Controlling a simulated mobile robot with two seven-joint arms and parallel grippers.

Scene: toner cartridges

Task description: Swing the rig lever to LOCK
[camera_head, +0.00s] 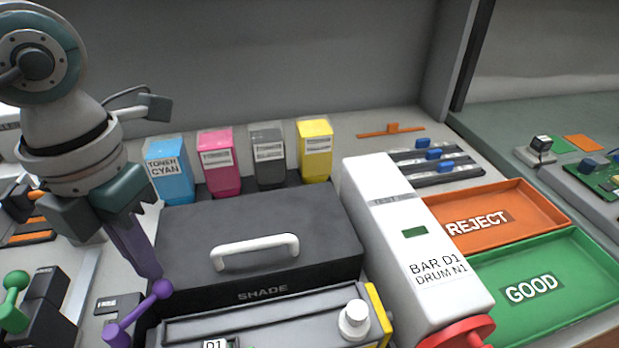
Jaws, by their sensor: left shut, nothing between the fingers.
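A purple lever (138,312) with round ends shows at the lower left, beside the front grey unit marked D1 (270,325). It slants from lower left to upper right. A green lever with ball ends (14,300) stands on a black block at the far left edge. No LOCK mark can be read, so I cannot tell which lever is the rig's. My left gripper (151,275) points down with its purple-grey fingers shut and empty. Its tips are at the purple lever's upper end; I cannot tell whether they touch. My right gripper is out of view.
A black SHADE box (190,225) with a white handle fills the middle. Toner cartridges, including the cyan one (170,172), stand behind it. A white drum unit (385,210) is to its right, then orange REJECT (545,202) and green GOOD (590,265) trays.

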